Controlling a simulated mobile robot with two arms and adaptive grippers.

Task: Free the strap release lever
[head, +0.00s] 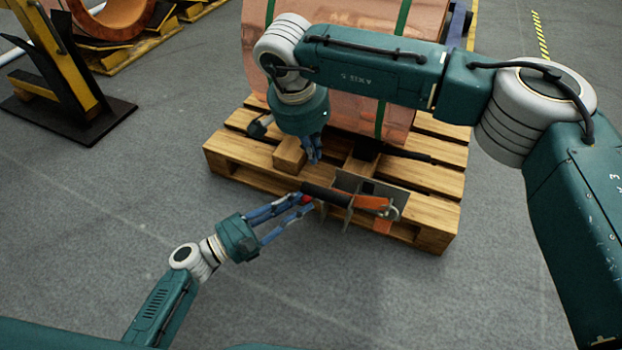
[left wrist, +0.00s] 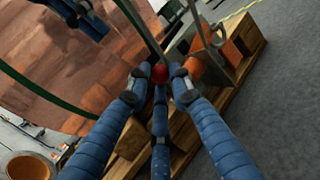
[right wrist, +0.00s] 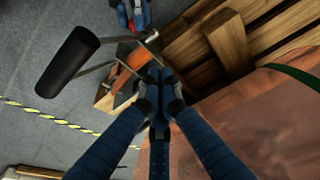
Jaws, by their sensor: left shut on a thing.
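The strap release assembly sits at the pallet's front edge. It has a black handle (head: 325,195), an orange part (head: 370,203) and grey metal plates (head: 358,185). The right wrist view shows the black handle (right wrist: 67,67) standing out on a metal rod. My left gripper (head: 303,200) is shut on a small red knob (left wrist: 160,74) beside the handle; the knob sits between its fingertips in the left wrist view. My right gripper (head: 314,158) points down above the pallet, behind the handle. Its fingertips (right wrist: 158,88) meet with nothing visible between them. Whether they touch the assembly is unclear.
A large copper coil (head: 330,70) with green straps (head: 393,60) stands on the wooden pallet (head: 430,232). A wooden block (head: 289,155) lies near my right gripper. A yellow and black stand (head: 75,75) is at the left. The grey floor in front is clear.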

